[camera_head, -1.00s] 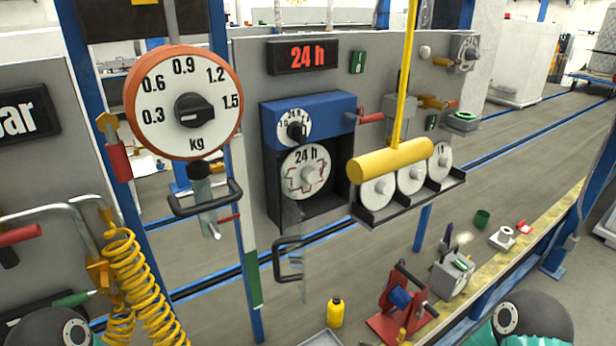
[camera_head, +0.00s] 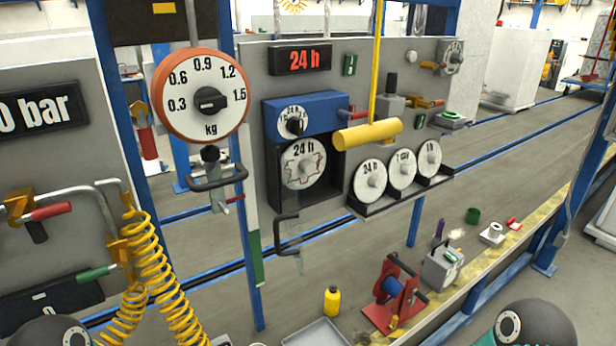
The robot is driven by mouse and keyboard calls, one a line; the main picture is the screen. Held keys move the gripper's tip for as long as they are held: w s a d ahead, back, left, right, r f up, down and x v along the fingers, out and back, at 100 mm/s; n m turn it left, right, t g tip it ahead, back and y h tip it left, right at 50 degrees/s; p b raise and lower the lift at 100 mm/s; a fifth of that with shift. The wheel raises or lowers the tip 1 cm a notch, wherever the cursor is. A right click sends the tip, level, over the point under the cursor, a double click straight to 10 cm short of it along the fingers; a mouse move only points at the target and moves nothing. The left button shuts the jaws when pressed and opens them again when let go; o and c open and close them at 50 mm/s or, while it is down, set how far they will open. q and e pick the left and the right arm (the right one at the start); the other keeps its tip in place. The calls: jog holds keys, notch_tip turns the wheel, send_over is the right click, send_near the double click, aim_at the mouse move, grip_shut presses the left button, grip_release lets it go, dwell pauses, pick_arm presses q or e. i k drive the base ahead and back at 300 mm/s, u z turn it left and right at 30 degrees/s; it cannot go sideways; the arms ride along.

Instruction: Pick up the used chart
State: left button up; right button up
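The used chart (camera_head: 304,176) is a white disc marked "24 h" with a dark and reddish trace drawn on it. It sits in the dark open recess of the blue-topped recorder (camera_head: 325,107) on the grey panel. The recorder's clear door with a black handle (camera_head: 286,231) hangs below and to the left of the chart. Neither gripper shows; only dark rounded parts of my arms appear at the bottom left and bottom right edges.
A shelf (camera_head: 402,197) right of the recorder holds three clean charts. A yellow hanging bar (camera_head: 368,135) is in front of the panel. A weight dial (camera_head: 200,97) hangs at left, above yellow coiled hoses (camera_head: 150,262). A red reel (camera_head: 393,291) and yellow bottle (camera_head: 332,301) are below.

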aim_at(300, 160)
jog(key=u, duration=0.35)
jog(key=k, duration=0.2)
jog(key=u, duration=0.3)
jog(key=i, duration=0.2)
jog(key=u, duration=2.3)
jog(key=k, duration=1.4)
jog(key=z, duration=1.35)
jog(key=i, duration=1)
jog(key=z, duration=0.2)
